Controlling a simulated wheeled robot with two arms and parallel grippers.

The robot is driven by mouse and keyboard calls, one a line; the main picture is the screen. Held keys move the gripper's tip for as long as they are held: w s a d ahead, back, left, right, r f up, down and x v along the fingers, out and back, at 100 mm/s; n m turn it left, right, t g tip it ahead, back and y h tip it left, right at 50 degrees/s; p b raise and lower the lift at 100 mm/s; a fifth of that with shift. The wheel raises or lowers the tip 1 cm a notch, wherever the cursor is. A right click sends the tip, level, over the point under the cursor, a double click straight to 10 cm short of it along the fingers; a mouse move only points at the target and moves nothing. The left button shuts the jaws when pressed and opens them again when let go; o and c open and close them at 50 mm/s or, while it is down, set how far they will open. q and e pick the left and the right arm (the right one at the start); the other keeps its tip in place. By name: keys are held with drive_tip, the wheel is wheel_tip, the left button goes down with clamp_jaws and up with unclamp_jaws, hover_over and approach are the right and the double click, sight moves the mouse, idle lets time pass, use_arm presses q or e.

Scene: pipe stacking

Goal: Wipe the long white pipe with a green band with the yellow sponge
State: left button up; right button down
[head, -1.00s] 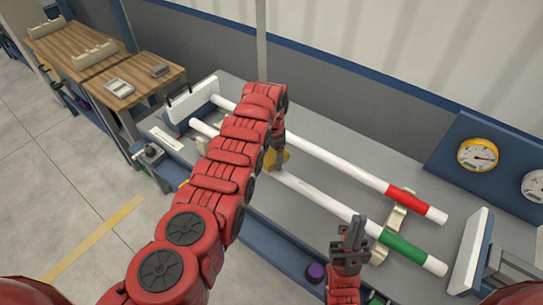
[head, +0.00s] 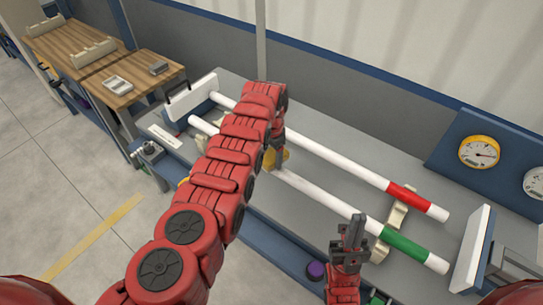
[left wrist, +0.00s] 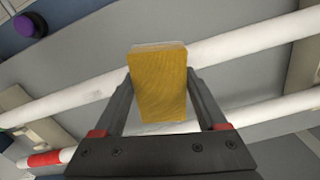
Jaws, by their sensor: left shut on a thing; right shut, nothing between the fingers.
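The long white pipe with a green band (head: 330,202) lies along the front of the bench, its green band (head: 400,245) towards the right end. My left gripper (head: 277,146) is shut on the yellow sponge (head: 276,160), over the middle of this pipe. In the left wrist view the sponge (left wrist: 158,88) sits between the fingers and covers part of the pipe (left wrist: 75,95); I cannot tell whether they touch. In the head view my left arm hides part of the pipe. My right gripper (head: 352,230) is shut and empty, upright in front of the pipe near the green band.
A second white pipe with a red band (head: 335,158) lies parallel behind. Cream supports (head: 397,216) hold the pipes. A white end plate (head: 473,248) stands at right, another (head: 190,100) at left. Gauges (head: 478,152) stand behind right. A purple button (head: 315,270) is at the front edge.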

use_arm(q)
drive_tip(key=shift+f+b, duration=0.75)
drive_tip(key=shift+f, duration=0.1)
drive_tip(key=shift+r, duration=0.1)
